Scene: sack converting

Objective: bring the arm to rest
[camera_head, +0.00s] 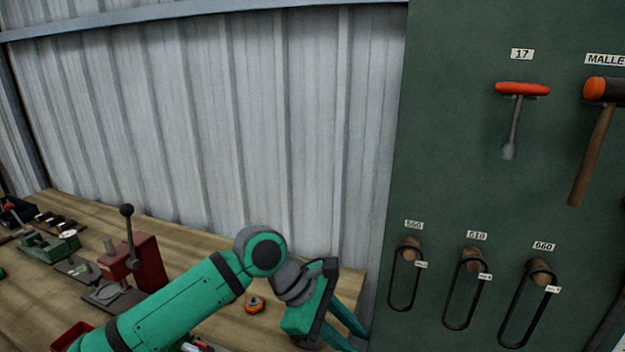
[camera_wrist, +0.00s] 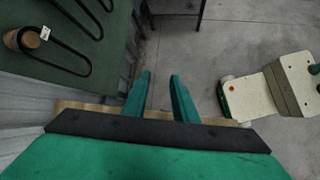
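My green arm reaches over the wooden bench in the head view, with my gripper (camera_head: 352,328) at its right end, beside the green tool board (camera_head: 462,130). In the wrist view my gripper (camera_wrist: 160,82) shows two green fingers standing apart, with nothing between them. Grey floor shows past the fingertips. In the head view the fingertips run close to the board's lower left edge, and I cannot tell whether they touch it.
The wooden bench (camera_head: 210,250) carries a red lever press (camera_head: 140,262), a small orange round item (camera_head: 254,305) and a green device (camera_head: 50,245). Black loops (camera_head: 462,300) hang on board pegs. A T-handled tool (camera_head: 515,120) and a mallet (camera_head: 592,145) hang above. Open floor (camera_wrist: 225,40) shows in the wrist view.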

